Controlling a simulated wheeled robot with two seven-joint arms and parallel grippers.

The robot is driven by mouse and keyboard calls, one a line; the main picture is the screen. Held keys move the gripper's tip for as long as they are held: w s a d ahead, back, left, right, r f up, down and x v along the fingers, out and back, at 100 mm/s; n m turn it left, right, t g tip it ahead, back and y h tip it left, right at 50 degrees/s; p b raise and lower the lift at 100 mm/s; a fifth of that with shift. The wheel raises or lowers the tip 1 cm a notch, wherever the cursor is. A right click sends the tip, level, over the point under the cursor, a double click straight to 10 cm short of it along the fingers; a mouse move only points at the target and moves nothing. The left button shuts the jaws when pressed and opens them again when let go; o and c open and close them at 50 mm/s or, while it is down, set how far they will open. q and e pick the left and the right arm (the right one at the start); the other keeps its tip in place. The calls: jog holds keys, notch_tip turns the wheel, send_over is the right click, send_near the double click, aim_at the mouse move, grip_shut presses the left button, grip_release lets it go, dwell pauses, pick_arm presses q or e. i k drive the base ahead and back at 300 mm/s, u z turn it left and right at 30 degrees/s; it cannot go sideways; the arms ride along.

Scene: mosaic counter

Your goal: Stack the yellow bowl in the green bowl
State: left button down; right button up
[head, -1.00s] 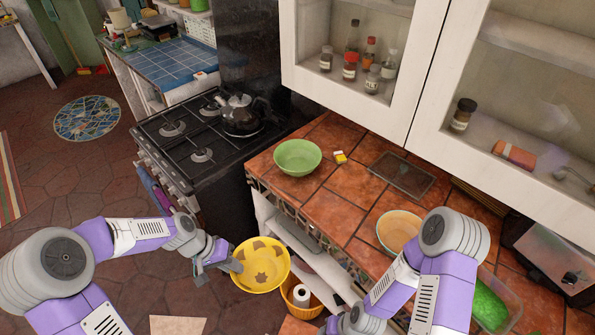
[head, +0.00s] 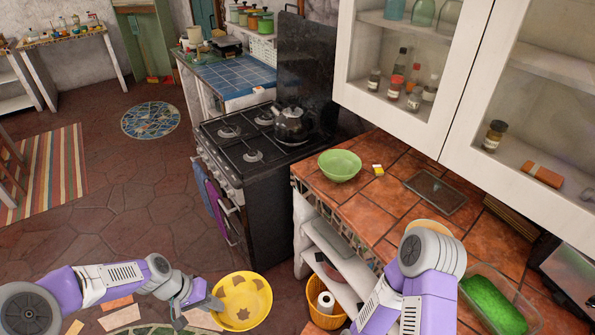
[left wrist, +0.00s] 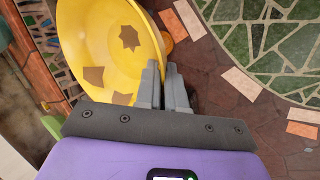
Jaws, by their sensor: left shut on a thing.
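The yellow bowl (head: 243,303) with brown patches is held by its rim in my left gripper (head: 212,304), in the air in front of the counter. In the left wrist view the yellow bowl (left wrist: 110,50) has its rim between the fingers of my left gripper (left wrist: 165,85). The green bowl (head: 340,166) stands upright on the tiled counter near its stove end, apart from the yellow bowl and farther off. It looks empty. My right arm comes in at the lower right of the head view, and its gripper is out of view.
The tiled counter (head: 378,215) also bears a small yellow-and-white item (head: 378,170), a dark flat tray (head: 436,192) and a clear box with green contents (head: 493,305). A stove with a kettle (head: 293,122) stands beyond. White cabinets (head: 400,75) hang above the counter.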

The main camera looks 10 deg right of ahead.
aim_at(340, 172)
jog(key=u, duration=0.8)
jog(key=i, duration=1.1)
jog(key=z, duration=1.95)
